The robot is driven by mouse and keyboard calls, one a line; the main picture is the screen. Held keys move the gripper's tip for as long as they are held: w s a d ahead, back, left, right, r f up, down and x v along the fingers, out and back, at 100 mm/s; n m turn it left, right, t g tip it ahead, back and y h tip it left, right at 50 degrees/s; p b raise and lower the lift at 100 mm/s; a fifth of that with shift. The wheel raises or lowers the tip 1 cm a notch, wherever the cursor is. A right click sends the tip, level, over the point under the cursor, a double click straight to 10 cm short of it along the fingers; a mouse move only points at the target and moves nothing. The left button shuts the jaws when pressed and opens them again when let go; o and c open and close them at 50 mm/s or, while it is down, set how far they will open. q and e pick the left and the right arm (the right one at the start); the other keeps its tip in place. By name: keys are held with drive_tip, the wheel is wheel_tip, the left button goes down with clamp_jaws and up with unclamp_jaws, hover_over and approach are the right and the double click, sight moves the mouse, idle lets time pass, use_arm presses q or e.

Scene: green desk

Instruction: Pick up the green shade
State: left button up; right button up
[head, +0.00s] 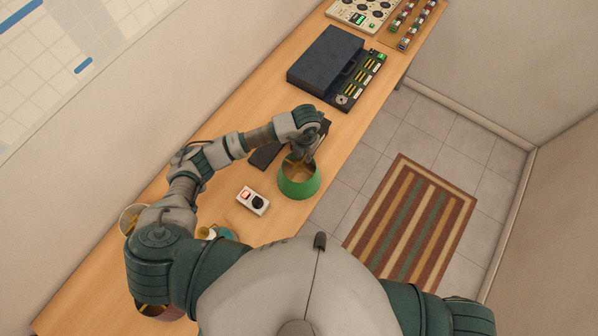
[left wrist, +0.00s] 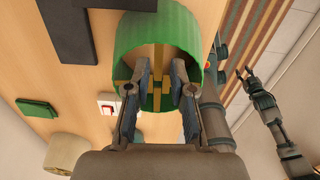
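The green shade (head: 299,187) is a wide, open ring-like shell on the wooden desk, near its right edge. In the left wrist view the green shade (left wrist: 187,32) shows its hollow inside with a yellowish cross-shaped fitting. My left gripper (head: 306,157) is over the shade's open top. In the left wrist view my left gripper (left wrist: 158,72) has its two fingers apart at the near rim, with nothing seen clamped between them; contact is unclear. My right gripper (left wrist: 245,73) hangs away from the desk, its fingers apart and empty.
A dark flat piece (head: 265,155) lies beside the shade. A white switch box (head: 253,201) with a red button sits nearer me. A dark case (head: 325,56) and a control panel (head: 361,80) stand farther along. A striped rug (head: 412,222) lies on the floor.

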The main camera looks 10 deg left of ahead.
sight(304, 159)
use_arm(q)
wheel_tip(304, 159, down, 4)
drive_tip(key=shift+a+f, duration=0.1)
clamp_jaws()
idle(0.4)
